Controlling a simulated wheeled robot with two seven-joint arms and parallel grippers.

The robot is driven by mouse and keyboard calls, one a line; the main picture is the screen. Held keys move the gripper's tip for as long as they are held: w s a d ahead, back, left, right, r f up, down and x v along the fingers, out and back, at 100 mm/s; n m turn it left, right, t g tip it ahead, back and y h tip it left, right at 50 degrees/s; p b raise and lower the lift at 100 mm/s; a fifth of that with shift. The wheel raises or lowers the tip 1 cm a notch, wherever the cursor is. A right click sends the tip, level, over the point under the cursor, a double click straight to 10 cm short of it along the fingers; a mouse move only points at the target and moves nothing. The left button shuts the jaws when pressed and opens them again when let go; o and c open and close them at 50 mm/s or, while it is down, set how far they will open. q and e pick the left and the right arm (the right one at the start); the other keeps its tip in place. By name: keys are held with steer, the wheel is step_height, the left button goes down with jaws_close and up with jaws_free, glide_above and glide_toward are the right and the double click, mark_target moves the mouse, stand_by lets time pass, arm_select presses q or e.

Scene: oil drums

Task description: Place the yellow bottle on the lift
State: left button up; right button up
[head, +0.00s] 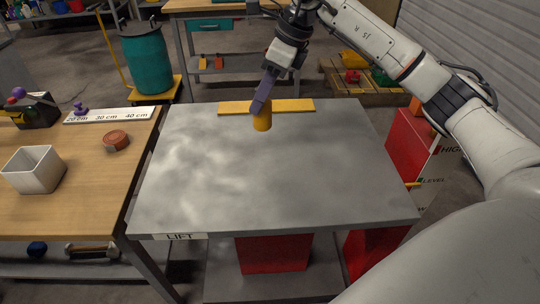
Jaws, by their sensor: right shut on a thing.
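The yellow bottle (262,121) is upright in my right gripper (264,100), near the far edge of the grey lift top. The purple fingers are shut on its upper part. I cannot tell whether its base touches the surface. The lift (275,180) is a wide grey table with a "LIFT" label on its front left edge. My left gripper is out of view.
A yellow strip (295,105) lies along the lift's far edge, behind the bottle. A wooden table (90,185) at left holds a white box (34,170) and a round brown-red object (116,140). The rest of the lift top is clear.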

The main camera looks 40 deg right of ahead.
steer(key=d+f+m, duration=0.1)
steer(key=f, duration=0.2)
steer(key=w+d+f+m+b, duration=0.1)
steer(key=f, duration=0.2)
steer(key=d+f+m+h, duration=0.1)
steer(key=f, duration=0.3)
steer(key=shift+w+d+m+t, duration=0.2)
steer(key=shift+w+m+t, duration=0.05)
steer(key=shift+m+t, duration=0.15)
steer(key=shift+f+b, duration=0.15)
steer(key=shift+b, duration=0.15)
steer(key=o, duration=1.1)
